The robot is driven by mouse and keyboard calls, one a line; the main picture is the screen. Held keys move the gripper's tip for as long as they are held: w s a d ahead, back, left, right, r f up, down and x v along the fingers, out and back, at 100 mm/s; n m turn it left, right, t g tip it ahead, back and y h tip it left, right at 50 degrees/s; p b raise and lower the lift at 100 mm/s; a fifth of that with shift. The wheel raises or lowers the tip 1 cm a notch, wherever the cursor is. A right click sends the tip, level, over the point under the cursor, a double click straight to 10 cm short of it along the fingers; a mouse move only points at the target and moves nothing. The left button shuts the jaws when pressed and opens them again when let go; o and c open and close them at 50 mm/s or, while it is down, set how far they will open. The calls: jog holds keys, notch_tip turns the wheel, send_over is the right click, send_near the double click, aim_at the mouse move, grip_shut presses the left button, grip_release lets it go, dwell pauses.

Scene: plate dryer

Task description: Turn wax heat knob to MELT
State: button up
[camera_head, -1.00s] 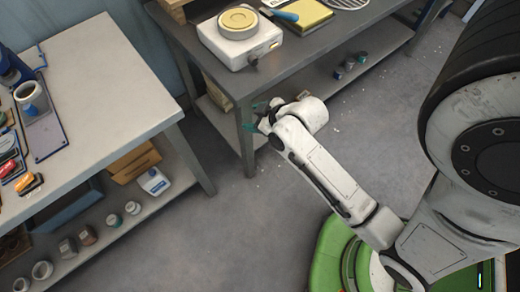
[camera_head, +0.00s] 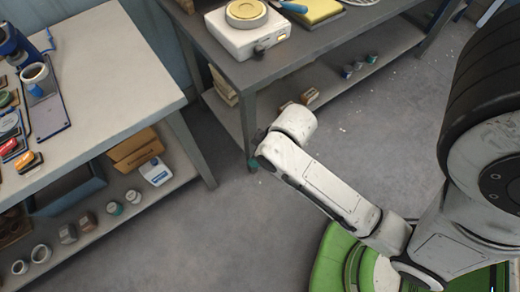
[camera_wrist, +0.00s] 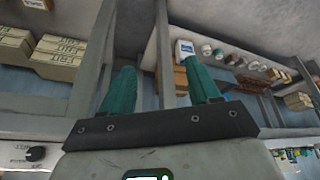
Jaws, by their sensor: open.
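The wax heater is a white box (camera_head: 234,36) with a round yellow wax pot (camera_head: 246,12) on top, at the front left of the dark table. Its dark knob (camera_head: 260,50) is on the front face. In the wrist view a black knob (camera_wrist: 36,153) sits on a white panel at the lower left, with lettering too small to read. My gripper (camera_wrist: 162,85) has two teal fingers spread apart with nothing between them. In the head view it is mostly hidden behind my wrist, below the dark table's front left corner, away from the knob.
The dark table (camera_head: 330,38) has a lower shelf with small jars (camera_head: 352,69) and a leg near my gripper. A yellow pad (camera_head: 318,11) lies beside the heater. A light workbench (camera_head: 100,75) with tools stands at the left. Open floor (camera_head: 220,240) lies between them.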

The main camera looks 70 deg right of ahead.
dwell(0.3)
jog(key=m+t+h, duration=0.3)
jog(key=t+h, duration=0.4)
send_near(262, 53)
jog(key=p+x, duration=0.1)
jog(key=x, duration=0.8)
jog(key=shift+w, duration=0.1)
jog(key=c, duration=1)
